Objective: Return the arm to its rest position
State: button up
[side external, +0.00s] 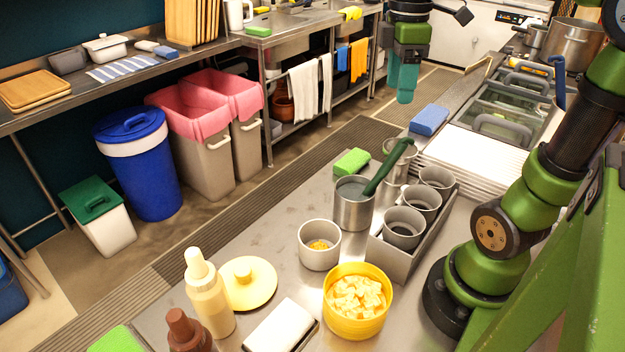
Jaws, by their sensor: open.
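My gripper (404,92) hangs at the top centre of the side external view, pointing down with teal fingers. It is open and empty, raised and apart from the things on the steel counter (250,215). My green and black arm comes up from the right side. On the counter, a pale cup (319,257) has a little yellow food in it. A yellow bowl (357,328) is full of pale cubes. A metal pot (353,214) holds a spoon with a dark green handle (388,168).
Grey cups stand in a metal tray (396,262). White trays (462,152), a blue sponge (429,119) and a green sponge (351,162) lie behind. Sauce bottles (209,298) and a yellow lid (250,283) are at front left. Bins stand on the floor beyond.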

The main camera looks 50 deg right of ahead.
jog(key=shift+r, duration=0.6)
jog(key=s+a+f+m+t+y, duration=0.1)
jog(key=a+f+m+t+y, duration=0.1)
jog(key=a+f+m+t, duration=0.5)
jog(key=a+m, duration=0.5)
jog(key=a, duration=0.1)
jog(key=shift+s+a+f, duration=0.15)
jog(key=shift+s+f, duration=0.05)
jog(key=shift+s, duration=0.05)
